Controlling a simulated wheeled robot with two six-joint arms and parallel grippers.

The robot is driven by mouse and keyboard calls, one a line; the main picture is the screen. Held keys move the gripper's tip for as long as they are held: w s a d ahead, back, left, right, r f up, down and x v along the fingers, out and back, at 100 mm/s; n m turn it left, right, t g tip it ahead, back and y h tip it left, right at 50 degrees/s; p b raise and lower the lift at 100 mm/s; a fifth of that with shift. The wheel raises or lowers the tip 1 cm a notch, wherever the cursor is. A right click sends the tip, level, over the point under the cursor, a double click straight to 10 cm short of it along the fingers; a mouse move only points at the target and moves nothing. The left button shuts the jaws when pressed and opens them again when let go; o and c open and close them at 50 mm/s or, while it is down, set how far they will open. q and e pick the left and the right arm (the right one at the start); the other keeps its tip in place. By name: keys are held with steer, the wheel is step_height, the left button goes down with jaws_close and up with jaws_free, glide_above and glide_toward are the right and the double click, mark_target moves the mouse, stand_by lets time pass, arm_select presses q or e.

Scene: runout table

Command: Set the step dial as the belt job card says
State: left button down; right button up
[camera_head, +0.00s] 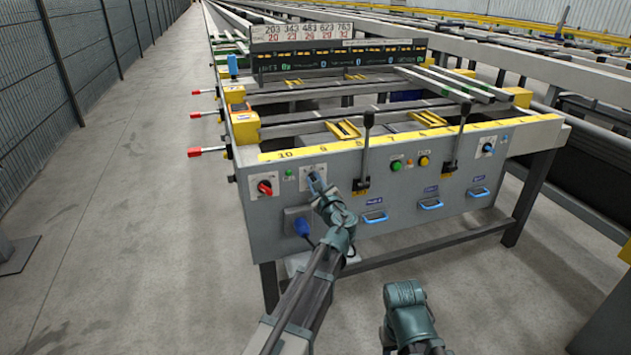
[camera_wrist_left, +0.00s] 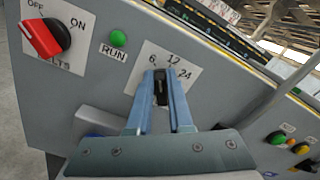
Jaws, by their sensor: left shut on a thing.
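The step dial (camera_wrist_left: 161,88) is a small dark knob on a white plate marked 6, 12 and 24, in the left wrist view. My left gripper (camera_wrist_left: 160,76) is shut on it, one blue finger on each side. The fingers cover much of the knob, and I cannot tell which number it points at. In the head view my left gripper (camera_head: 316,180) is at the front panel, hiding most of the dial. I cannot make out a card that is clearly the belt job card. My right arm shows at the bottom of the head view, without visible fingers.
Left of the dial are a green RUN button (camera_wrist_left: 118,39) and a red ON/OFF belts switch (camera_wrist_left: 42,38). Two black levers (camera_head: 364,150) (camera_head: 456,137) stand right of it. Blue handles (camera_head: 375,217) line the panel below. A number board (camera_head: 302,32) stands behind.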

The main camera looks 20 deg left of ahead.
arm_select(q)
steer(key=shift+s+a+f+n, duration=0.1)
steer(key=shift+a+n, duration=0.05)
steer(key=shift+n, duration=0.95)
steer(key=c, duration=0.8)
jaws_free()
steer(key=v, duration=1.3)
steer(key=shift+s+d, duration=0.25)
steer(key=shift+s, duration=0.1)
